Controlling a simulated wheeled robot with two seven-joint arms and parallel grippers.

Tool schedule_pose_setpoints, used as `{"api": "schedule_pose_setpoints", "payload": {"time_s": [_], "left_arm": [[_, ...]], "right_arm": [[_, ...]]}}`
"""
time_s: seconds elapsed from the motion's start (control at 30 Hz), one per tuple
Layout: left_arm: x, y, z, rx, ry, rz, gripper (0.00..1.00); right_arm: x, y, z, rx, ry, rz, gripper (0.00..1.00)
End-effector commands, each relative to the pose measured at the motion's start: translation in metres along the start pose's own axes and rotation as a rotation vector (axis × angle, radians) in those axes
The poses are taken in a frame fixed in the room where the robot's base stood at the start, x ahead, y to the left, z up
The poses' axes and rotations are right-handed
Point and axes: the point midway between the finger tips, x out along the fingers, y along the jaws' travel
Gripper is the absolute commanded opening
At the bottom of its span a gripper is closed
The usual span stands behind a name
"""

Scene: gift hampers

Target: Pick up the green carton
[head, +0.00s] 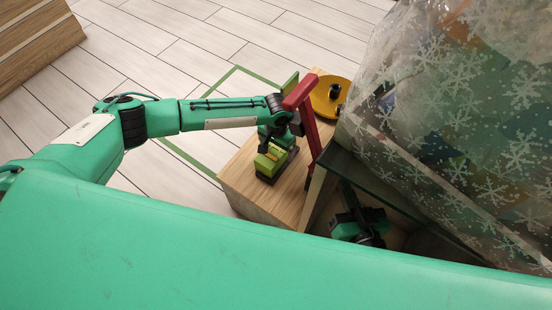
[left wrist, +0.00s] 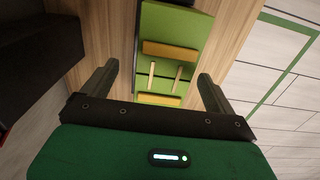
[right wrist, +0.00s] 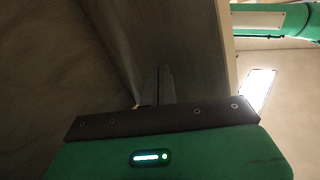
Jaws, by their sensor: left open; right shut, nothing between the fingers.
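A light green block with yellow bars (head: 270,160) rests on a dark base on the wooden top; I cannot tell whether it is the green carton. In the left wrist view, a green surface with yellow bars (left wrist: 182,52) lies ahead, between the finger lines. My left gripper (head: 276,138) is just above the block in the head view; its fingers (left wrist: 155,78) are spread, with nothing visibly held. My right gripper (head: 350,197) is low inside a dark open compartment; its fingers (right wrist: 158,75) are together and empty. No other carton shows clearly.
A red lever-like part (head: 309,122) stands close to the right of my left gripper. A gold disc with a black knob (head: 326,104) is behind it. The wooden top (head: 235,181) is bare at its left. Clear snowflake wrap (head: 480,110) fills the right side.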

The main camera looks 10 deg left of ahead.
Motion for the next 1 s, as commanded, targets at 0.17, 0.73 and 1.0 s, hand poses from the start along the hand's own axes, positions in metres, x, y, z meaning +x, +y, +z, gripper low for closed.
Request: {"api": "schedule_pose_setpoints", "payload": {"time_s": [0.17, 0.73, 1.0], "left_arm": [[0.016, -0.003, -0.002, 0.0, 0.0, -0.001, 0.91], [0.05, -0.006, -0.004, -0.001, 0.0, 0.0, 0.91], [0.05, -0.006, -0.004, -0.001, 0.0, 0.0, 0.69]], "right_arm": [[0.007, 0.007, -0.028, -0.022, 0.146, 0.006, 0.0], [0.003, 0.016, -0.102, -0.076, 0.514, 0.011, 0.0], [0.004, 0.016, -0.102, -0.076, 0.512, 0.011, 0.0]]}}
